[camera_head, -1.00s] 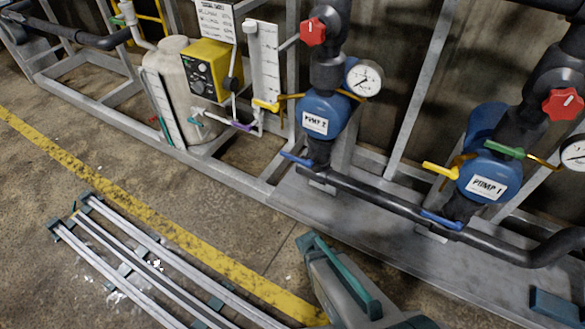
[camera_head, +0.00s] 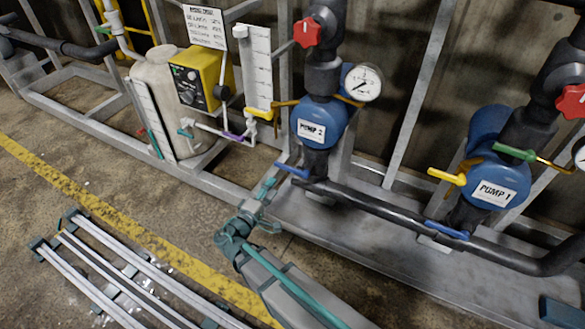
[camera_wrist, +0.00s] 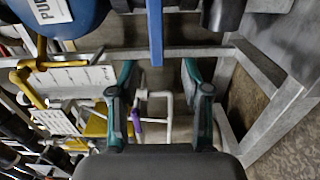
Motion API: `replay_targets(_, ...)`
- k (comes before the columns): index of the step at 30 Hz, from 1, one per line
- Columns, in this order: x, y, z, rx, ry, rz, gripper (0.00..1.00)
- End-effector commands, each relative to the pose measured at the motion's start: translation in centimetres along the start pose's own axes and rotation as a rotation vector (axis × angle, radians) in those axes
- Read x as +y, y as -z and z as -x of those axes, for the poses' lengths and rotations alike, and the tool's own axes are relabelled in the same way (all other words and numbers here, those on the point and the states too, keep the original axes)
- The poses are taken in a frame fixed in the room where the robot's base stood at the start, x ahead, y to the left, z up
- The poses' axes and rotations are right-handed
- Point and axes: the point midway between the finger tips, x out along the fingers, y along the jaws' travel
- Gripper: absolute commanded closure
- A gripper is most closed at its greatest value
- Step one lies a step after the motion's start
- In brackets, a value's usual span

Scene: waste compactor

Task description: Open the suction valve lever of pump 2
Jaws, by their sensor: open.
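Pump 2 (camera_head: 319,124) is blue with a white label and stands in the upper middle of the head view. Its blue suction valve lever (camera_head: 292,171) sticks out to the left at the pump's lower end. In the wrist view the blue lever (camera_wrist: 155,35) runs straight down from the top edge, its free end between the two finger lines. My gripper (camera_head: 268,188) is just left of and below the lever in the head view. In the wrist view my gripper (camera_wrist: 156,80) has its teal-tipped fingers apart, with nothing held; the lever appears beyond them, without visible contact.
Pump 1 (camera_head: 489,185) stands at right with a yellow lever (camera_head: 447,176) and a blue lever (camera_head: 447,230). A black pipe (camera_head: 385,213) runs low between the pumps. A white tank (camera_head: 165,100) and yellow dosing unit (camera_head: 198,77) stand left.

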Motion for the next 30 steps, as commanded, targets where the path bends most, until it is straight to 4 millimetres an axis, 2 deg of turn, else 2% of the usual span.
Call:
replay_targets(5,0.4,0.8,-0.8,0.020,-0.017,-0.009,0.52)
replay_targets(21,0.4,0.8,-9.1,0.016,-0.016,-0.006,0.52)
replay_targets(30,0.6,0.8,-10.5,0.018,-0.015,-0.006,0.52)
